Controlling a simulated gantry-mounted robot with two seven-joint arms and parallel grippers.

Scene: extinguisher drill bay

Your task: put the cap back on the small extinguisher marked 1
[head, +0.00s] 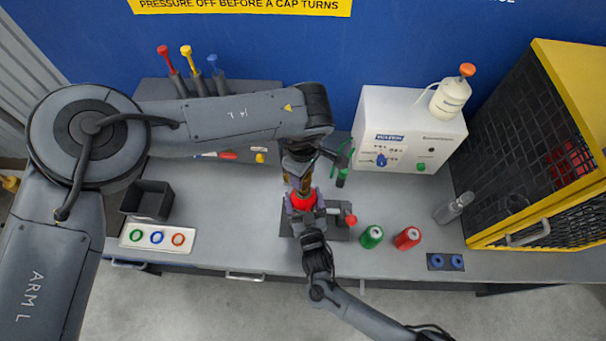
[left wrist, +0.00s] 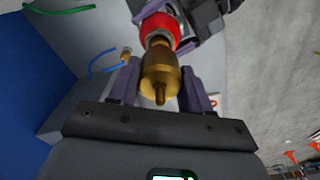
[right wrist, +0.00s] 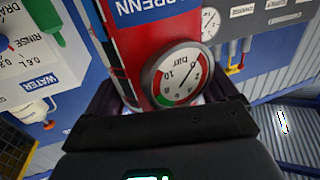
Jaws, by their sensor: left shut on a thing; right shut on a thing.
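The red extinguisher (head: 303,201) is in the middle of the bench, between the fingers of my right gripper (head: 305,209). The right wrist view shows its red body (right wrist: 150,35) and a round pressure gauge (right wrist: 178,77) close up. I cannot see a number 1 on it. My left gripper (head: 299,178) is above, shut on a brass cap (left wrist: 160,78). In the left wrist view the cap is in line with the extinguisher's red end (left wrist: 161,33) and close to its collar. I cannot tell whether the cap is seated or just touching.
A dark clamp base with a red knob (head: 350,219) lies beneath. A green can (head: 372,236) and a red can (head: 407,238) stand to the right. A white box (head: 408,132), a yellow cage (head: 530,222), a black bin (head: 148,200) and a ring tray (head: 133,237) surround the work area.

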